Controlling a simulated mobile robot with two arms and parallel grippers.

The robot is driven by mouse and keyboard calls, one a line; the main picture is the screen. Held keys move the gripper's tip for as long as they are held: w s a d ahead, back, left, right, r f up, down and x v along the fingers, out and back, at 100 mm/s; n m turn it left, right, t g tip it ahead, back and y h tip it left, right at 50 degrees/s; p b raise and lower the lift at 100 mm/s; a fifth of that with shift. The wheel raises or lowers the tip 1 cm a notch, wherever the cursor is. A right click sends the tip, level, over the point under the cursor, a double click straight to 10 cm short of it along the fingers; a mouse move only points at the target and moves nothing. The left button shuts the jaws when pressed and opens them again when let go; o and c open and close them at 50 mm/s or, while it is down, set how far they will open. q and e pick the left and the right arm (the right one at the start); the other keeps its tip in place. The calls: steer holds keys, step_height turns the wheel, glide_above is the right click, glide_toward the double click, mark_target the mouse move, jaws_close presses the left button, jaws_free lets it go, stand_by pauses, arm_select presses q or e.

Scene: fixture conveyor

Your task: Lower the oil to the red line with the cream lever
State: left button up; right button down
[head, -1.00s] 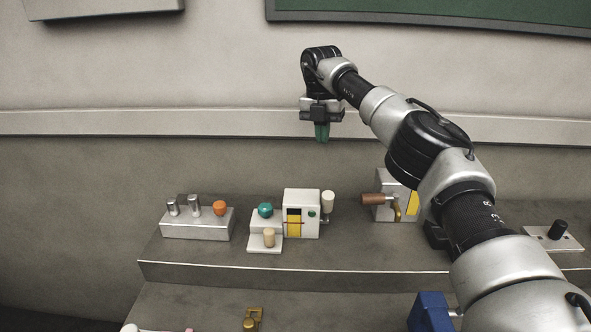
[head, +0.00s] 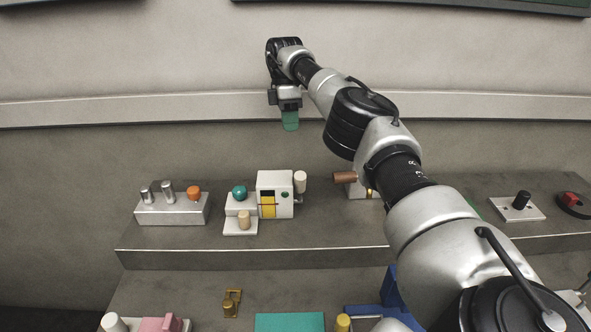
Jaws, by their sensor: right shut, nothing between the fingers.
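A white box (head: 284,207) stands on the raised shelf, with a small gauge window in its front. The window shows yellow oil (head: 267,211) below a dark strip. A thin red line (head: 268,204) crosses the window, and the yellow appears to reach above it. The cream lever (head: 300,181) stands upright at the box's right side. My right gripper (head: 290,124), with teal fingertips, points down above and behind the box, apart from the lever. It is shut and empty. My left gripper is not in view.
Left of the box is a white stepped block with a teal knob (head: 239,193) and tan knob (head: 244,218). Further left is a grey block (head: 172,210) with an orange knob. A brown handle (head: 344,177) is to the right, partly behind my arm. The wall is behind.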

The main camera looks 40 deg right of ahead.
mark_target(300, 189)
arm_select(q)
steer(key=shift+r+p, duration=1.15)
steer(key=shift+p, duration=0.35)
arm_select(e)
steer(key=s+a+f, duration=0.2)
steer(key=s+f, duration=0.3)
steer(key=f, duration=0.3)
steer(key=shift+a+f, duration=0.3)
steer(key=shift+f, duration=0.05)
steer(key=shift+s, duration=0.1)
